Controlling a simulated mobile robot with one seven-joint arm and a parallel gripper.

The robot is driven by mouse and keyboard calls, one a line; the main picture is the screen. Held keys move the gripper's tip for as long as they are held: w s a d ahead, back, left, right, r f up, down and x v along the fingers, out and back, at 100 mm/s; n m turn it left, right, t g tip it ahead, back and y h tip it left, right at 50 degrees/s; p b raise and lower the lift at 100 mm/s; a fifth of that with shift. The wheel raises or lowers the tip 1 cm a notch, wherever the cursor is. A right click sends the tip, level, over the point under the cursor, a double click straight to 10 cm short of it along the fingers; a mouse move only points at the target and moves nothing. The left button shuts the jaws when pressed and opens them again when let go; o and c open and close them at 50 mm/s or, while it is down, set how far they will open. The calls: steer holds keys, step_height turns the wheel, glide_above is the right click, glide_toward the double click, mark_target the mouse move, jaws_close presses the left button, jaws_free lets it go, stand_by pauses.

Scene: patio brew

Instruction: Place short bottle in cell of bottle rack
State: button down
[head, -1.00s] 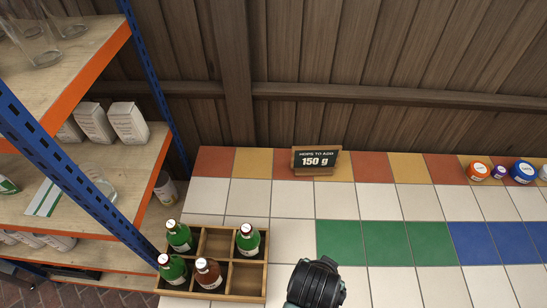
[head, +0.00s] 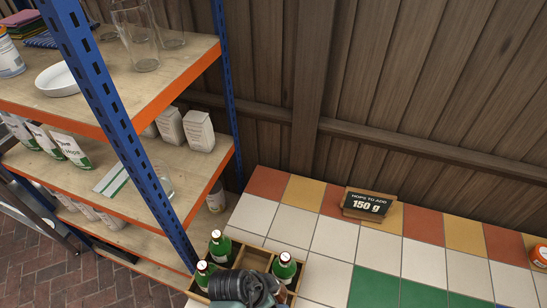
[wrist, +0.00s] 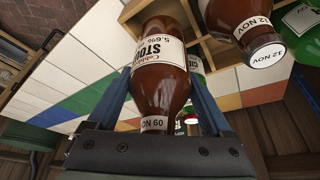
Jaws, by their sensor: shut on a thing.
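My gripper (wrist: 163,82) is shut on a brown short bottle (wrist: 162,55) with a cream stout label, seen in the wrist view between the two blue-grey fingers. The wooden bottle rack (wrist: 208,52) is just beyond it; whether the bottle's base is inside a cell cannot be told. A second brown bottle (wrist: 238,20) with a "12 NOV" cap stands to its right, beside a green bottle (wrist: 303,20). In the head view, my arm covers the front of the rack (head: 291,297) and hides the held bottle. Green bottles (head: 220,246) show in the rack's left and right cells (head: 284,270).
A blue-and-orange shelf unit (head: 180,87) stands close on the left, holding glassware and bags. A "150 g" sign (head: 367,204) stands at the tiled counter's back. The tiles (head: 335,238) right of the rack are clear. A wooden fence (head: 400,90) rises behind.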

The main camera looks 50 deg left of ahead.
steer(key=shift+w+f, duration=0.1)
steer(key=shift+f, duration=3)
steer(key=shift+f, duration=0.15)
jaws_free()
steer(key=v, duration=1.2)
